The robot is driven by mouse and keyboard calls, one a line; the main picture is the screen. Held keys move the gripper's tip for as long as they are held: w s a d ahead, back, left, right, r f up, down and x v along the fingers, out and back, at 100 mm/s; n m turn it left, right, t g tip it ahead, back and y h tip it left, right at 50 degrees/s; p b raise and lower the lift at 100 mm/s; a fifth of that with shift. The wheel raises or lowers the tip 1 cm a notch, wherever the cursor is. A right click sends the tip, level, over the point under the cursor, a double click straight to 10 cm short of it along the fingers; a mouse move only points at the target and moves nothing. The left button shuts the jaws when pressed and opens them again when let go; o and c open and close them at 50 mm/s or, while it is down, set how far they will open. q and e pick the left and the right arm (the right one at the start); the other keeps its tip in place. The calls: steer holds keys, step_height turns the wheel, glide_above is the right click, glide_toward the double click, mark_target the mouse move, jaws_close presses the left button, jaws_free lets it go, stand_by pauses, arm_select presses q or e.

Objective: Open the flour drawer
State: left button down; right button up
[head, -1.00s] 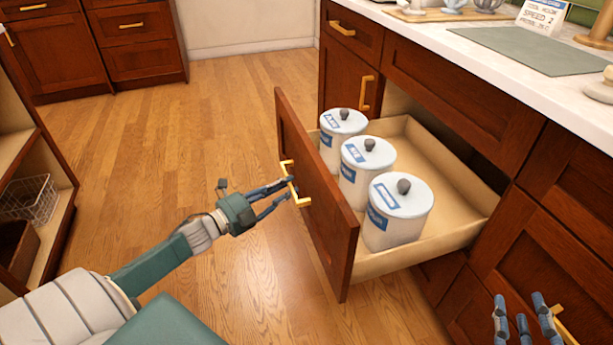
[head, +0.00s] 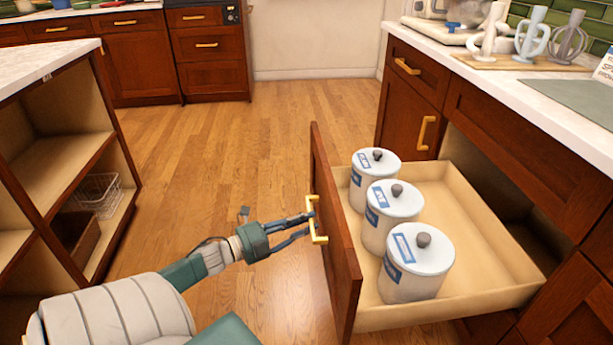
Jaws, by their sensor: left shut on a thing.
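The drawer (head: 333,235) stands pulled well out of the cabinet on the right, with its brown front facing left. Three white lidded canisters (head: 416,266) with blue labels stand upright in a row inside it, just behind the front; the label text is too small to read. A yellow bar handle (head: 313,221) is on the drawer front. My left gripper (head: 309,226) is shut on this handle, reaching in from the left. My right gripper is out of view.
Open shelves (head: 60,165) with a wire basket (head: 96,195) stand at the left. The white counter (head: 470,65) above the drawer holds whisk-like tools on a board (head: 520,62). Wooden floor (head: 215,150) is clear between the cabinets.

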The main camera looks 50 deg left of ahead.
arm_select(q)
steer(key=c, duration=1.5)
jaws_free()
steer(key=shift+c, duration=0.2)
steer(key=v, duration=1.2)
steer(key=shift+a+f, duration=0.1)
